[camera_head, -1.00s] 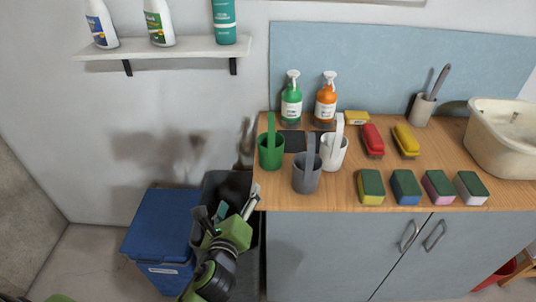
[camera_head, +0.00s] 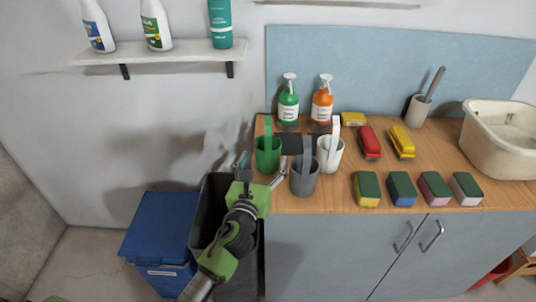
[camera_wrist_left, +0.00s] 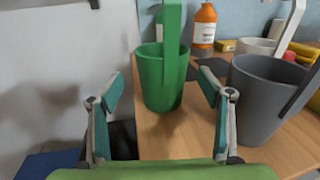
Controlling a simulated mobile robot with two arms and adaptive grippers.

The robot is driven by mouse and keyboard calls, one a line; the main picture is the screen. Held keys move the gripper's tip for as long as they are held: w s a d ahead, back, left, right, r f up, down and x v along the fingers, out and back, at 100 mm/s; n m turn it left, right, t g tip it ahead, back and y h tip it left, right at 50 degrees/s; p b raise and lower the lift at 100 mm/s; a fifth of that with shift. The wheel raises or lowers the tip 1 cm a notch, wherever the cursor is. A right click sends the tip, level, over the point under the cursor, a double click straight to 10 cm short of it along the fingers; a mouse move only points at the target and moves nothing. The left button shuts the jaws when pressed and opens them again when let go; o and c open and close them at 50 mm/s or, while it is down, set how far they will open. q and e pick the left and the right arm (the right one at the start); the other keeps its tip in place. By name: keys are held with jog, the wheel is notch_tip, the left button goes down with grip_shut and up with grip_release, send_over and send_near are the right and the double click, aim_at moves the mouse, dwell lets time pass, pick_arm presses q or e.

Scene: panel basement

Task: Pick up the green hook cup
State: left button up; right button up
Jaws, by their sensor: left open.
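A grey hook cup (camera_head: 304,178) stands close on the right, and a white hook cup (camera_head: 330,155) behind that. My right gripper is out of view.
A green spray bottle (camera_head: 288,103) and an orange spray bottle (camera_head: 322,102) stand behind the cups. Several sponges (camera_head: 367,188) lie to the right on the counter (camera_head: 330,201). A blue bin (camera_head: 160,235) and a dark bin (camera_head: 205,205) stand below left.

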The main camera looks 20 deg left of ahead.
aim_at(271, 142)
pick_arm(q)
jog(key=w, duration=0.5)
jog(key=shift+w+r, duration=0.1)
jog(key=c, duration=1.2)
jog(key=shift+c, duration=0.2)
jog(key=shift+r+p, duration=0.1)
jog(key=shift+p, duration=0.2)
